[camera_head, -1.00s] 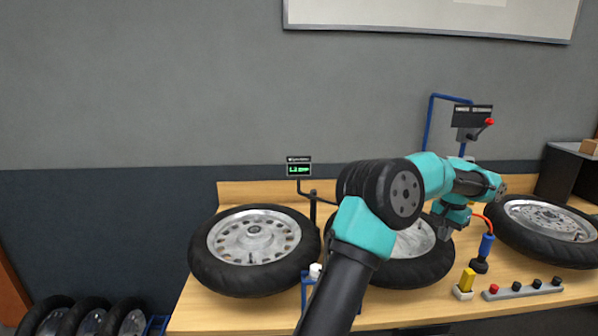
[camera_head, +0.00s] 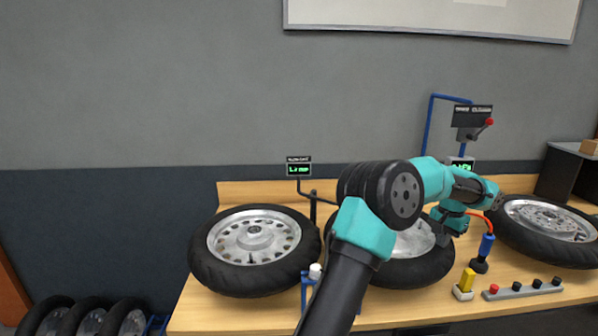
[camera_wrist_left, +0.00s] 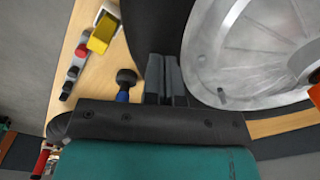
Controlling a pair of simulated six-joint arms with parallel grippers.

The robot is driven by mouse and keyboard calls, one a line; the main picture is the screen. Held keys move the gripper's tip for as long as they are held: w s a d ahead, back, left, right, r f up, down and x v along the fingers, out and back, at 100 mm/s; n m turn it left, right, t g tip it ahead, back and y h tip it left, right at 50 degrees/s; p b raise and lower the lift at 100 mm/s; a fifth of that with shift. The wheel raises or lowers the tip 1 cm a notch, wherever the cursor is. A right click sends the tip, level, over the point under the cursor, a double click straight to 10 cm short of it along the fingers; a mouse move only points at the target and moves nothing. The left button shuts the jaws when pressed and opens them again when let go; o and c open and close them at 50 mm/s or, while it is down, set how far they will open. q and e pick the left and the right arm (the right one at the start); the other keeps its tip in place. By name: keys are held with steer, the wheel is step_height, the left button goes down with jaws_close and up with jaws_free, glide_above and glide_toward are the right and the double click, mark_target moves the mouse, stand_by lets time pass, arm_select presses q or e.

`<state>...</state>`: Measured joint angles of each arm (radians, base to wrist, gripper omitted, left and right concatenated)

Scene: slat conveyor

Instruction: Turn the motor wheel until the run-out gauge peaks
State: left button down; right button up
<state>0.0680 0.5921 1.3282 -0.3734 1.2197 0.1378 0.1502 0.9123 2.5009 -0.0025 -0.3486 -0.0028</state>
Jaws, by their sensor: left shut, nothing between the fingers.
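Three tyred wheels with silver faces lie on the wooden bench: a left wheel (camera_head: 253,236) with a ring of holes, a middle wheel (camera_head: 410,240) partly behind my arm, and a right wheel (camera_head: 552,220). I cannot tell by a label which is the motor wheel. A small gauge with green digits (camera_head: 299,168) stands behind the left wheel. A second green display (camera_head: 461,163) shows behind my arm. My left gripper (camera_head: 441,234) is shut and empty at the right rim of the middle wheel. In the left wrist view its fingers (camera_wrist_left: 165,75) are side by side against the dark tyre (camera_wrist_left: 160,28); contact is unclear.
A blue-handled tool (camera_head: 485,250) with an orange hose, a yellow block (camera_head: 466,283) and a button strip (camera_head: 522,289) are right of the middle wheel. A blue stand with a red-knobbed lever box (camera_head: 472,120) rises behind. Spare wheels (camera_head: 85,316) are at lower left.

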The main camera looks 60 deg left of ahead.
arm_select(q)
steer(key=shift+s+f, duration=0.1)
steer(key=shift+f, duration=0.3)
steer(key=shift+r, duration=0.1)
steer(key=shift+r, duration=1.45)
step_height(320, 180, up, 5)
stand_by(1.2)
